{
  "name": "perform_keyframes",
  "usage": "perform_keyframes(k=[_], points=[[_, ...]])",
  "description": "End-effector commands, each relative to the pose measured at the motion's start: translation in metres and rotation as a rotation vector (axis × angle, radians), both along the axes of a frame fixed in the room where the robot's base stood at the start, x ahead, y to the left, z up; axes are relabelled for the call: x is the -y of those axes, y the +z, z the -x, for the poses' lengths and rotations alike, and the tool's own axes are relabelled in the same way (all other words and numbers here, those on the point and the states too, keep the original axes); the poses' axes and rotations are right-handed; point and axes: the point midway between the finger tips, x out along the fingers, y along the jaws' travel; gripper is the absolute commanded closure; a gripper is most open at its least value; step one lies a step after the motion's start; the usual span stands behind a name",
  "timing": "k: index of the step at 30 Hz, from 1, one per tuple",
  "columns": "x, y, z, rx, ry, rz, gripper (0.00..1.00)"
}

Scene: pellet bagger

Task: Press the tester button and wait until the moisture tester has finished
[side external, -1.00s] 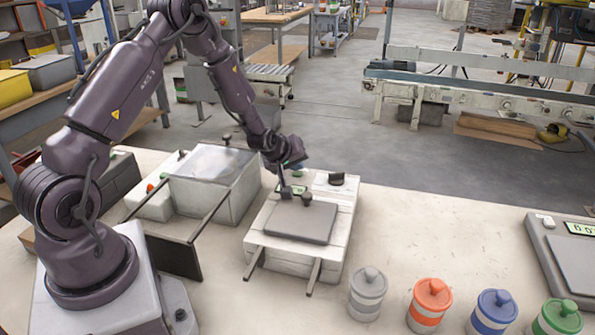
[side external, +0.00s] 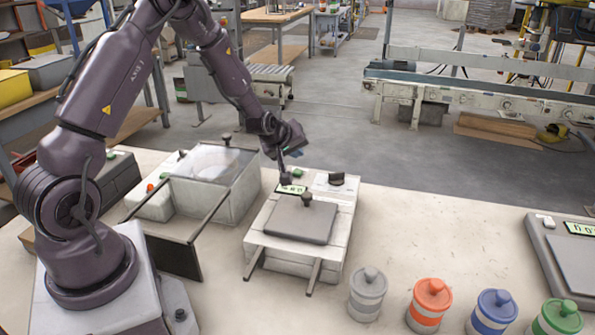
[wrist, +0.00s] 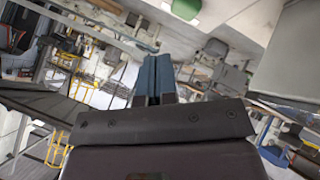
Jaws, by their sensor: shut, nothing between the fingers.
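The white box-shaped tester (side external: 262,222) stands mid-bench in the side external view, its grey lid (side external: 299,222) closed with a dark knob on top. A small green-lit display (side external: 291,189) shows dark characters too small to read. A green button (side external: 297,172) sits behind the display. In the wrist view, my blue-grey fingertips (wrist: 154,75) are together; a green round thing (wrist: 187,8) shows at the top edge.
A box with a clear-topped lid (side external: 215,160) and dark bars stands left of the tester. Grey, orange, blue and green-banded jars (side external: 368,290) line the bench front. A scale (side external: 575,262) sits at the far right. The bench right of the tester is clear.

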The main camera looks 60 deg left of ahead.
Motion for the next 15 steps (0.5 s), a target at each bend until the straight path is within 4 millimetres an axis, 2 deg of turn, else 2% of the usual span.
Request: perform_keyframes(k=[6,15], points=[[0.0,0.022,0.0,0.001,0.0,-0.001,1.0],[0.0,0.029,0.0,-0.001,0.0,0.001,1.0]])
